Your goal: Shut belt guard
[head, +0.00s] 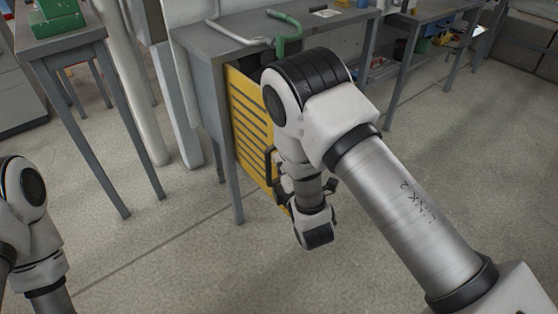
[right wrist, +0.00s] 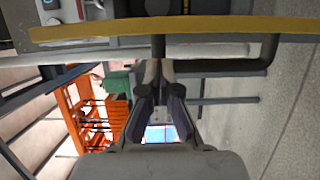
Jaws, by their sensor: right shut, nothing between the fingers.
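The belt guard (head: 249,122) is a yellow slotted panel below the grey bench top, partly hidden behind my right arm. In the right wrist view its yellow edge (right wrist: 100,31) runs across the top. A dark bar handle (head: 270,163) stands out from the panel's face; it also shows in the right wrist view (right wrist: 225,66). My right gripper (right wrist: 160,66) is shut and empty, its fingertips at one end of the handle; whether they touch it I cannot tell. In the head view my arm largely hides this gripper. How far the guard stands open is unclear. My left gripper is out of frame.
The grey bench (head: 213,40) carries a bent pipe with a green part (head: 289,31). A second bench (head: 415,14) stands at the back right, and a narrow table (head: 58,38) at the left. The floor (head: 480,170) at the right is clear.

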